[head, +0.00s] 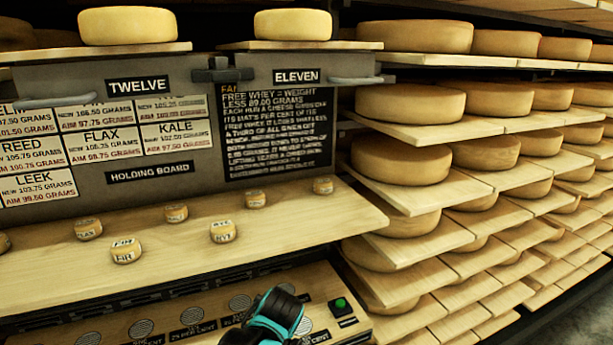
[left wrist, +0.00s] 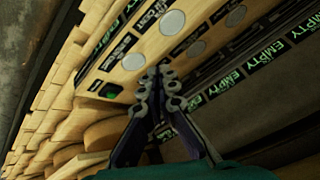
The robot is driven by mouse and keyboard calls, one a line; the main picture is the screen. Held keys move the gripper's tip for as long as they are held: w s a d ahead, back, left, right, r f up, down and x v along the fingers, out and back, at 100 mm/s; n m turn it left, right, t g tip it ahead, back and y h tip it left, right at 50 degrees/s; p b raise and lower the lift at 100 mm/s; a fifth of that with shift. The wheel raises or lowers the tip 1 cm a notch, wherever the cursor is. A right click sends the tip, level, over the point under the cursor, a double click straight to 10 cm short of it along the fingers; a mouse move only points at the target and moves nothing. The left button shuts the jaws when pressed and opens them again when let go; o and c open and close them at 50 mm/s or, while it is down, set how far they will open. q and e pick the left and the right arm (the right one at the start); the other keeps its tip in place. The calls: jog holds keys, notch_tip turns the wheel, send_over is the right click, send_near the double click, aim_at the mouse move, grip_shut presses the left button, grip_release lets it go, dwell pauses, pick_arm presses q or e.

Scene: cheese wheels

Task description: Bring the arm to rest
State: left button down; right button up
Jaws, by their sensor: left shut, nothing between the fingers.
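My left gripper (left wrist: 163,84) shows in the left wrist view with its fingertips together and nothing between them. It hangs in front of a wooden control panel (left wrist: 195,32) with round grey discs and a green button (left wrist: 112,91). In the head view a teal and black part of my arm shows at the bottom, over the panel's front; the fingers cannot be made out there. My right gripper is in neither view.
Small labelled cheeses, such as one (head: 126,250), stand on the wooden shelf (head: 60,285) below the holding board (head: 150,172). Large cheese wheels (head: 400,158) fill racks on the right. The green button (head: 340,305) also shows beside my arm in the head view.

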pick_arm(q)
jog(key=s+a+f+n+h, duration=0.1)
jog(key=s+a, duration=0.3)
jog(key=s, duration=0.4)
jog(key=s+a+f+n+t+h, duration=0.1)
jog(key=s+a, duration=0.4)
jog(key=s, duration=0.4)
jog(key=shift+s+a, duration=0.2)
jog(key=shift+s, duration=0.05)
